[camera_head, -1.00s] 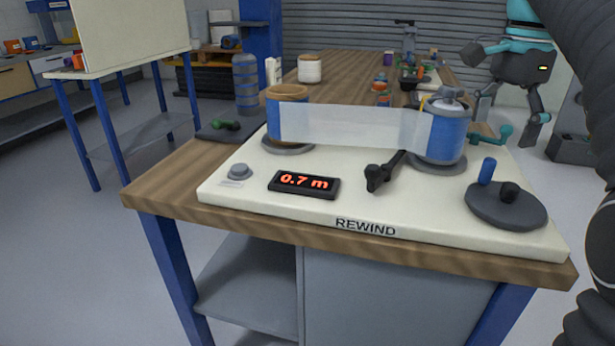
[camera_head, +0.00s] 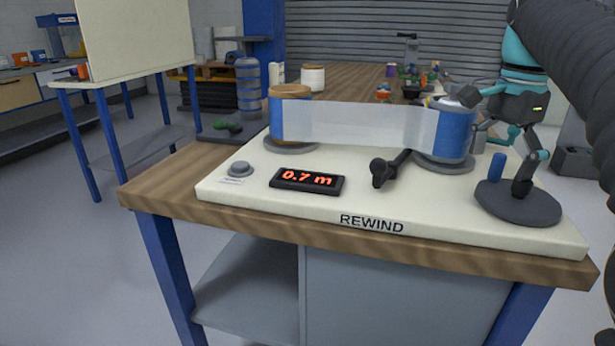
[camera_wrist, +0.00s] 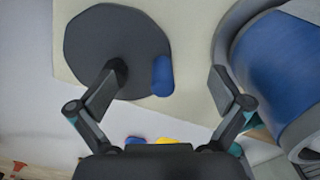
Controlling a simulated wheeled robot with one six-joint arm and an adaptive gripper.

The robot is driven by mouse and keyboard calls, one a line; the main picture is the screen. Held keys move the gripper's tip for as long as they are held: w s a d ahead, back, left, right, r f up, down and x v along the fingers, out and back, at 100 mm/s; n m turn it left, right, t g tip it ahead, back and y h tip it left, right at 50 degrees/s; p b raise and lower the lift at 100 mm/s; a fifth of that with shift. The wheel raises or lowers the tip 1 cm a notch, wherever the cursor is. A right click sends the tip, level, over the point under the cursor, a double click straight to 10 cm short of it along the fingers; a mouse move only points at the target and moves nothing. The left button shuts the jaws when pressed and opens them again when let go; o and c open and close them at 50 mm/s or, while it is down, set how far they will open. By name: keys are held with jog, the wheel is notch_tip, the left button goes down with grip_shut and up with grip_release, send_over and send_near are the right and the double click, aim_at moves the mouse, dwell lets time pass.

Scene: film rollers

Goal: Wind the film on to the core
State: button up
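A pale translucent film strip (camera_head: 360,127) runs between a left spool (camera_head: 290,118) with a tan top and a blue right spool (camera_head: 454,132). On the right of the cream panel (camera_head: 270,205) is a dark grey crank disc (camera_head: 520,208) with an upright blue handle (camera_head: 496,167); the disc (camera_wrist: 90,50) and handle (camera_wrist: 162,76) also show in the wrist view. My gripper (camera_head: 496,140) is open above the disc. In the wrist view my gripper (camera_wrist: 168,82) has its fingers either side of the handle, apart from it. The left fingertip overlaps the disc's dark hub; contact is unclear.
The display (camera_head: 307,180) reads 0.7 m. A black lever (camera_head: 386,171) stands between the spools, and a grey button (camera_head: 239,168) sits at the panel's left. The right spool (camera_wrist: 280,70) is close beside my right finger in the wrist view. The panel's front is clear.

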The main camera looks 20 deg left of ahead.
aim_at(478, 187)
jog(key=shift+w+f, duration=0.1)
jog(key=shift+f, duration=0.15)
jog(key=shift+c, duration=0.2)
jog(key=shift+c, duration=0.8)
jog(key=shift+a+f, duration=0.1)
jog(key=shift+s+a+f, duration=0.2)
jog(key=shift+s+a, duration=0.3)
jog(key=shift+a, duration=0.1)
jog(key=shift+c, duration=0.5)
jog(key=shift+s+a+b, duration=0.1)
jog(key=shift+a+b, duration=0.2)
jog(key=shift+c, duration=1.2)
jog(key=shift+s+d+r, duration=0.1)
jog(key=shift+s+r, duration=0.05)
grip_shut()
jog(key=shift+s+a+r, duration=0.35)
jog(key=shift+s+a, duration=0.35)
jog(key=shift+s, duration=0.1)
